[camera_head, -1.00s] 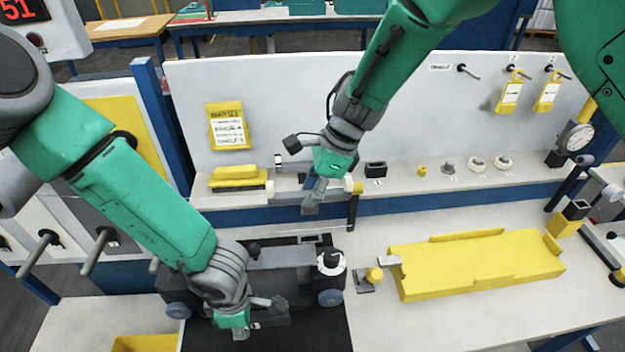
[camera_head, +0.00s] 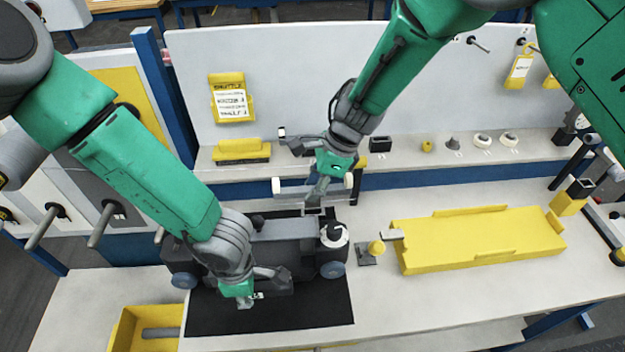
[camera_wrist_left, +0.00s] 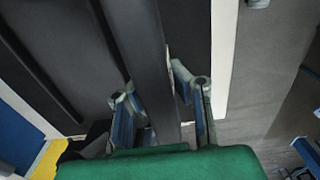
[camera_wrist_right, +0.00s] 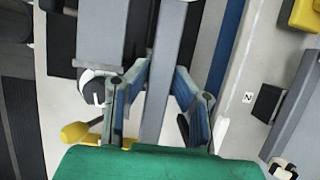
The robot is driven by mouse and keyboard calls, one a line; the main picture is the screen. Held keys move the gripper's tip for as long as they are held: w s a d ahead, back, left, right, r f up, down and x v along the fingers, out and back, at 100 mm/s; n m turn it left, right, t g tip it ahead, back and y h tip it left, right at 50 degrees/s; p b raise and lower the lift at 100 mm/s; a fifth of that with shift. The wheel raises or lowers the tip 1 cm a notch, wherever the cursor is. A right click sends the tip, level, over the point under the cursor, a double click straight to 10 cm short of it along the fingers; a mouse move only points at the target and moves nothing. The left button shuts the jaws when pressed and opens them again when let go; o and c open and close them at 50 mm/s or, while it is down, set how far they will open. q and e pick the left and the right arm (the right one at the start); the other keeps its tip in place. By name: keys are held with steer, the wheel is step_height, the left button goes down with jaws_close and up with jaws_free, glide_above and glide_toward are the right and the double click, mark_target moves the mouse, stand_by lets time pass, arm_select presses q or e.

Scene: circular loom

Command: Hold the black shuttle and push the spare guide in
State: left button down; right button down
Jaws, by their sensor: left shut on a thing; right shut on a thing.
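The black shuttle (camera_head: 305,262), with a grey top and blue-hubbed wheels, sits on the dark mat in the head view. My left gripper (camera_head: 248,300) is at its front side, shut on its dark edge bar (camera_wrist_left: 155,50), which passes between the fingers in the left wrist view. My right gripper (camera_head: 319,190) is shut on the spare guide (camera_head: 297,187), a grey bar with white ends. In the head view the guide shows behind the shuttle, in front of the shelf; its bar (camera_wrist_right: 166,70) runs between the fingers in the right wrist view. Whether it touches the shuttle cannot be told.
A white spool with a black knob (camera_head: 334,234) is at the shuttle's right end. Beside it stand a yellow knob on a small stand (camera_head: 376,248) and a long yellow tray (camera_head: 475,240). Small parts line the back shelf (camera_head: 405,172). A yellow bin (camera_head: 125,330) is at front left.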

mark_target(312, 207)
steer(key=shift+f, duration=0.15)
stand_by(0.5)
steer(key=shift+s+f, duration=0.1)
steer(key=shift+f, duration=0.75)
steer(key=shift+f, duration=0.2)
steer(key=shift+s+f, duration=0.1)
steer(key=shift+f, duration=1.15)
steer(key=c, duration=1.3)
jaws_free()
steer(key=v, duration=1.2)
steer(key=shift+f, duration=0.1)
